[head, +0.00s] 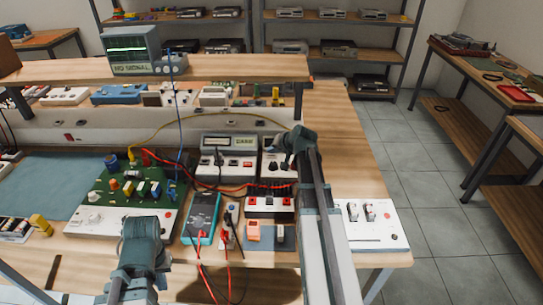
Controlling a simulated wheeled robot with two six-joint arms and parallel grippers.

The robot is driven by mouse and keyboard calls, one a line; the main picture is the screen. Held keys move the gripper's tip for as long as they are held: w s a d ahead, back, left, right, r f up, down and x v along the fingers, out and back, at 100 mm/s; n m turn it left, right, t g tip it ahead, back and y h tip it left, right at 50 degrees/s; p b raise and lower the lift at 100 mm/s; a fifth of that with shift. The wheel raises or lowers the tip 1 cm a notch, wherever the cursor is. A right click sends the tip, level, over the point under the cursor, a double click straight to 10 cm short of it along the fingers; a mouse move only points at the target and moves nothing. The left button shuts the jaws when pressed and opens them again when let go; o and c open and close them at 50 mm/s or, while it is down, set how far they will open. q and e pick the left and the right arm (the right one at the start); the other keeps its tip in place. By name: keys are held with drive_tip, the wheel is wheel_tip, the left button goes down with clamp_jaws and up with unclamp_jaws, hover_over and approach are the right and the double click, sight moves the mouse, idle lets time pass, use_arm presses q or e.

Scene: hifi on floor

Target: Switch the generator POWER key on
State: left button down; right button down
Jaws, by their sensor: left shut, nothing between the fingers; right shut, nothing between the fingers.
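A pale bench unit (228,145) with a greenish display that seems to read DARK stands at the back middle of the bench; it may be the generator. Its small switches are too small to read, so I cannot tell which is the POWER key or how it is set. My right gripper (277,145) is shut and empty, just right of this unit and over a neighbouring pale box (279,172), which it partly hides. I cannot tell whether it touches anything. My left gripper (141,222) is shut and empty at the front, before the green circuit board (105,190).
An oscilloscope (133,50) showing NO SIGNAL stands on the raised shelf (230,68). A teal multimeter (201,218) with red leads lies at the front middle. A white panel (370,225) with two switches is at right. Yellow, blue and red wires cross the bench.

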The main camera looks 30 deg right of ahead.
sight(273, 157)
drive_tip(key=shift+f+b, duration=0.45)
drive_tip(key=shift+b, duration=0.05)
drive_tip(key=shift+r, duration=0.1)
drive_tip(key=shift+r+p, duration=0.4)
drive_tip(key=shift+p, duration=0.1)
wheel_tip(273, 157, up, 6)
drive_tip(key=p, duration=0.6)
idle(0.4)
